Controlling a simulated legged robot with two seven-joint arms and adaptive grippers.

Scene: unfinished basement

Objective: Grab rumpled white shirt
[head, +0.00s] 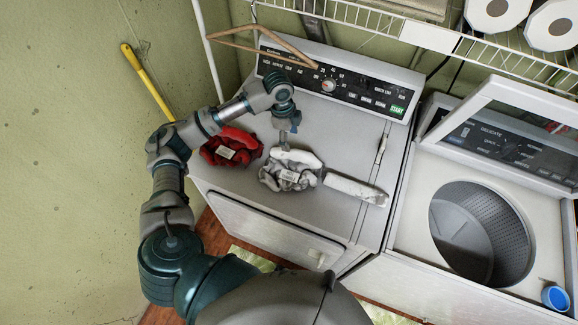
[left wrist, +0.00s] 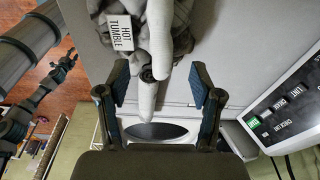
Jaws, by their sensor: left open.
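The rumpled white shirt (head: 290,170) lies bunched on top of the dryer, grey and white with a tag. In the left wrist view the shirt (left wrist: 182,30) is at the top, its tag reading "HOT TUMBLE". A white rolled length (head: 355,188) extends right from it; I cannot tell if it is part of the shirt. My left gripper (head: 285,135) is above the shirt's back edge. In the left wrist view its two fingers (left wrist: 160,100) are apart with nothing gripped. What looks like my right gripper (left wrist: 66,64) is low at the left, too small to read.
A rumpled red cloth (head: 231,147) lies left of the shirt. The dryer's control panel (head: 335,82) rises behind, with a wooden hanger (head: 262,45) over it. An open washer (head: 480,230) stands at right, with a blue cup (head: 555,297) on its front corner.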

